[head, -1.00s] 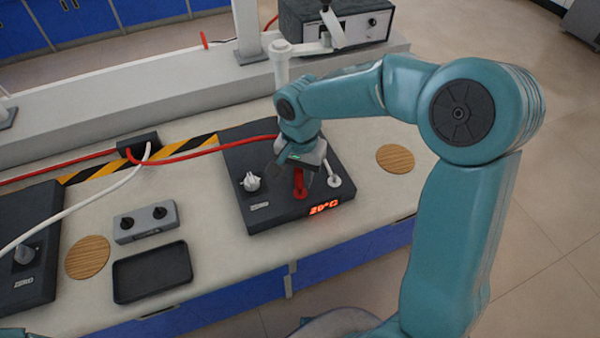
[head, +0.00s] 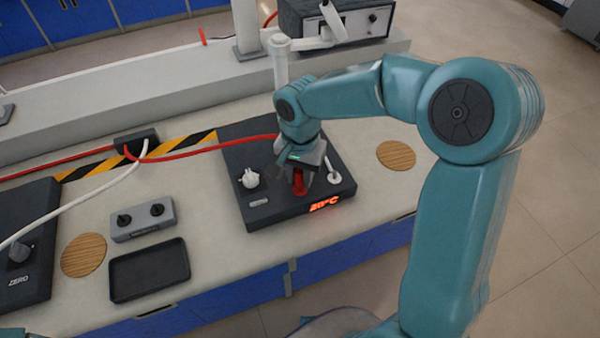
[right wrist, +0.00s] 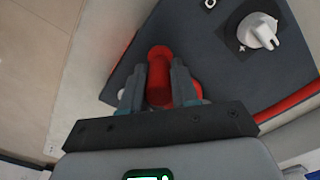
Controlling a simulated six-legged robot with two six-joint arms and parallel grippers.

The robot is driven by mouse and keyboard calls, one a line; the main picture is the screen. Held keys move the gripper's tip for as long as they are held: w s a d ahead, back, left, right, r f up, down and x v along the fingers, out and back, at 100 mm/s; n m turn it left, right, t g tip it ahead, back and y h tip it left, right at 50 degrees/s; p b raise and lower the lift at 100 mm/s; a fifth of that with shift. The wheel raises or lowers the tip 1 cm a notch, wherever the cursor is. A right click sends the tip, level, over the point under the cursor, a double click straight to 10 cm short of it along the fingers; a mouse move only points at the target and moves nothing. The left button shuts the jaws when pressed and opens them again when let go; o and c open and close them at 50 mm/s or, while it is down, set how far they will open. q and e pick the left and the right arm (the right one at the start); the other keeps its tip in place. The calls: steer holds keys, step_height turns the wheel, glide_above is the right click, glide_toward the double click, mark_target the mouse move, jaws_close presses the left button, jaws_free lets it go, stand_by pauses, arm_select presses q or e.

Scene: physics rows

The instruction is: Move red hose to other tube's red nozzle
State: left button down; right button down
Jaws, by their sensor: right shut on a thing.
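The red hose (head: 205,152) runs from the black cable block on the left to the dark plate device (head: 265,213) with the red digital display, then passes behind my right gripper. My right gripper (head: 301,185) is low over the front of this device, at a red tube end (head: 299,186). In the right wrist view this red end (right wrist: 159,75) is between the two fingers (right wrist: 158,92), which are shut on it. Whether it is still seated on a nozzle is hidden. A white nozzle (head: 334,177) stands just right of it. My left gripper is out of view.
A second dark device (head: 28,255) with a white hose (head: 75,206) is at far left. Between the devices are a wooden disc (head: 83,256), a black tray (head: 150,270) and a grey two-knob box (head: 142,221). Another disc (head: 396,155) lies right. A white stand pole rises behind my gripper.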

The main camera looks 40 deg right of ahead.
steer(key=shift+f+b, duration=0.8)
steer(key=shift+f, duration=0.05)
stand_by(0.6)
steer(key=shift+c, duration=1.9)
jaws_free()
steer(key=shift+r, duration=0.1)
steer(key=shift+r+p, duration=2.7)
steer(key=shift+r, duration=0.8)
steer(key=shift+f, duration=0.1)
